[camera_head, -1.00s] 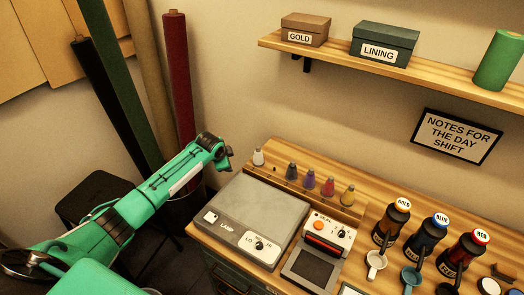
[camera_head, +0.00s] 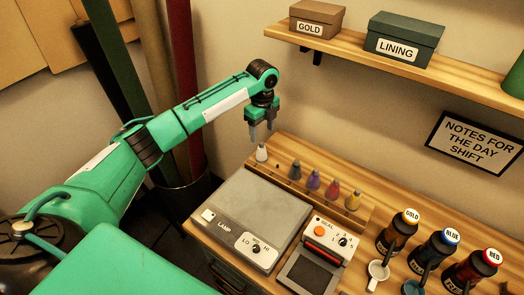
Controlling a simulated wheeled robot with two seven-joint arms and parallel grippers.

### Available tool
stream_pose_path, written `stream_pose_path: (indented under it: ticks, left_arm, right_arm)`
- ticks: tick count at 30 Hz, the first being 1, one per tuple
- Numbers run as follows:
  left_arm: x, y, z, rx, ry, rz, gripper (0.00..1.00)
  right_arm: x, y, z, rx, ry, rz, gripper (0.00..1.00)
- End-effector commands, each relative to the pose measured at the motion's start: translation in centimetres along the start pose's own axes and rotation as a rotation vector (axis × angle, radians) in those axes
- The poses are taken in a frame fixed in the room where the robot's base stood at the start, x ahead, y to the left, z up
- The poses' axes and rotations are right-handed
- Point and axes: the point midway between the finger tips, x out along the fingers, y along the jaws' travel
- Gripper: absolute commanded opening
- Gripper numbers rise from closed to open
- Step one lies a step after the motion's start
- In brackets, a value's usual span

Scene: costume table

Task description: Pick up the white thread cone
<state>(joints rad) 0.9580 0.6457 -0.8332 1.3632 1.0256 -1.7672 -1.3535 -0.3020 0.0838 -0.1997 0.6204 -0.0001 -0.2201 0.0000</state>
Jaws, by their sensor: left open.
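The white thread cone (camera_head: 262,153) stands upright at the left end of a row of cones along the back of the wooden table. My left gripper (camera_head: 261,134) points down just above it, with its fingers apart. The fingertips look close to the cone's top, and I cannot tell whether they reach around it. Nothing is held in the left gripper. My right gripper is not in view.
A grey lamp box (camera_head: 262,205) lies in front. A wall shelf (camera_head: 350,58) hangs above.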

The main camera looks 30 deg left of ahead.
Motion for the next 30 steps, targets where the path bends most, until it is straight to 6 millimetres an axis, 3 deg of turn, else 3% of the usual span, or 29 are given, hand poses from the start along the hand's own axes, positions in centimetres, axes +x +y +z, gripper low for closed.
stream_pose_path:
  ticks: [4, 13, 21, 30]
  left_arm:
    - [2.6, 0.0, 0.0, -0.002, 0.0, 0.001, 0.62]
    - [5.0, 0.2, 0.0, -0.003, 0.0, 0.001, 0.62]
    - [8.8, 0.4, 0.0, -0.003, 0.0, -0.001, 0.62]
    - [9.4, 0.4, 0.0, -0.003, -0.001, -0.002, 0.62]
  right_arm:
    - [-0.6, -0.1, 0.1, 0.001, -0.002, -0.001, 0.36]
    - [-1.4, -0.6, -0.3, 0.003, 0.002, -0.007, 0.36]
    - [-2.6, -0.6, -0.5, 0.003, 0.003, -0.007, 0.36]
    - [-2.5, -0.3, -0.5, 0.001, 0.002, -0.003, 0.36]
